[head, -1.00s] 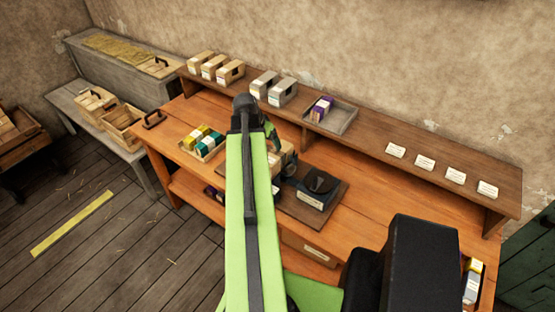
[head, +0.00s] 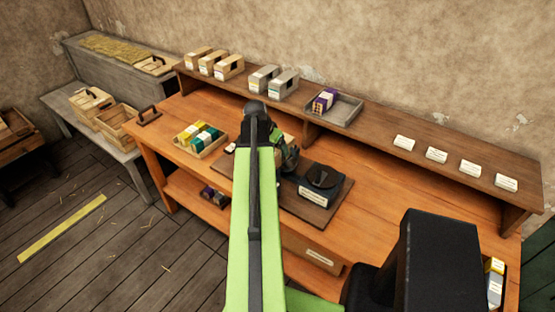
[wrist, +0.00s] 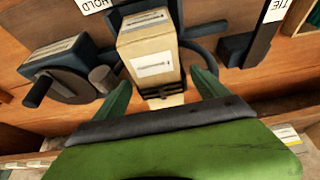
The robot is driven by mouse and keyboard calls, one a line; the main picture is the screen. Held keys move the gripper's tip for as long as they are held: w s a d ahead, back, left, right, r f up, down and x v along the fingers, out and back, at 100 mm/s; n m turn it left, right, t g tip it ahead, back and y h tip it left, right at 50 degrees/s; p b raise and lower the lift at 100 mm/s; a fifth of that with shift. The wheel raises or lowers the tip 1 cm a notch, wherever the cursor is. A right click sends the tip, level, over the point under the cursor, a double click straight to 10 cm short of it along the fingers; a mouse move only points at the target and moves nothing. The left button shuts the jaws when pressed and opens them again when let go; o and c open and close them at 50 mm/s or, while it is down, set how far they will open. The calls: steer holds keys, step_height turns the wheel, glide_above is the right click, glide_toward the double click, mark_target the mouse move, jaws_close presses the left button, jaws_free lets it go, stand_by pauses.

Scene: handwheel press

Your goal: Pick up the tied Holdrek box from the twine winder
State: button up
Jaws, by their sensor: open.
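A tan box (wrist: 150,58) with white labels stands upright at the twine winder (wrist: 200,30) in the wrist view. Dark curved winder parts show behind and beside it. My gripper (wrist: 162,80) is open, with one green finger on each side of the box's near lower part. Gaps show between the fingers and the box, and I cannot tell any contact. A dark clip-like part sits low on the box's near face; twine is not clear. In the head view my arm hides most of the winder, and only a bit of the tan box (head: 287,140) shows.
A dark round-topped device (head: 322,182) sits right of the winder; a crank disc (wrist: 72,86) shows left in the wrist view. Signs reading HOLD (wrist: 97,4) and TIE (wrist: 276,10) are near. A tray of colored boxes (head: 200,140) stands left. The bench's right part is clear.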

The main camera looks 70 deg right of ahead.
steer(key=b+x, duration=0.2)
steer(key=x, duration=0.1)
steer(key=b+x, duration=0.2)
steer(key=shift+a+f, duration=0.15)
steer(key=shift+a, duration=0.2)
steer(key=c, duration=1.5)
steer(key=shift+r+p, duration=0.3)
steer(key=shift+r, duration=0.05)
